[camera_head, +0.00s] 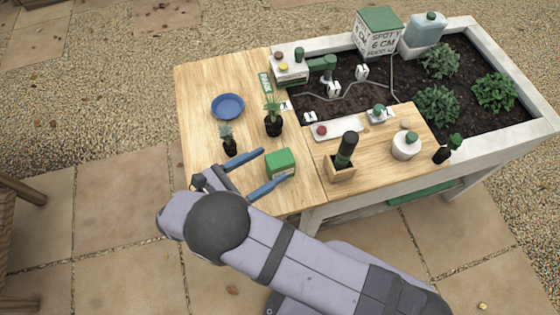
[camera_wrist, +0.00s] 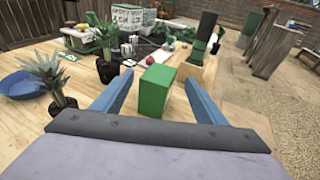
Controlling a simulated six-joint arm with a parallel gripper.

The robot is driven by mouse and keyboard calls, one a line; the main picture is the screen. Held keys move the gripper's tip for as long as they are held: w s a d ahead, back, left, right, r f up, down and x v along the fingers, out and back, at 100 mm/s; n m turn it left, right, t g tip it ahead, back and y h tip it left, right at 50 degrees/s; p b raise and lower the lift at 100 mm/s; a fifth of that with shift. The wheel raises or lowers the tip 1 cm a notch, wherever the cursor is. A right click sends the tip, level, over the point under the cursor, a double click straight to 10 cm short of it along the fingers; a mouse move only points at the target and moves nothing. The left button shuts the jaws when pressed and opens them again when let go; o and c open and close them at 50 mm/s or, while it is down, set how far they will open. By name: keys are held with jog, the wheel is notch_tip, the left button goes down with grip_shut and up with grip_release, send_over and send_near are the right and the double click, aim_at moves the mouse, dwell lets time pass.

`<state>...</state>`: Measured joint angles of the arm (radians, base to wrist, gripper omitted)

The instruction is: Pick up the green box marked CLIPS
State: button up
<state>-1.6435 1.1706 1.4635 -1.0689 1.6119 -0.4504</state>
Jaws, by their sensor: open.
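A green box (camera_head: 281,163) stands upright on the light wooden board near its front edge. No CLIPS lettering is readable, though a pale patch shows low on its near side in the head view. My gripper (camera_head: 264,171) is open, with blue fingers. In the head view its fingertips reach toward the box, one at its left and the other at its near side. In the wrist view the green box (camera_wrist: 154,91) stands ahead, between the two spread fingers (camera_wrist: 158,93). No contact shows, and the gripper is empty.
Two potted plants (camera_head: 273,122) (camera_head: 229,141) and a blue bowl (camera_head: 227,106) stand beyond the box. A wooden holder with a dark green-banded tool (camera_head: 342,165) stands to its right. A white tray (camera_head: 340,128) and white jar (camera_head: 406,146) lie farther right.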

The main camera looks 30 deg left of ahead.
jog(key=shift+x, duration=1.2)
jog(key=shift+c, duration=0.3)
jog(key=c, duration=1.3)
jog(key=shift+o, duration=0.2)
jog(key=shift+r, duration=0.15)
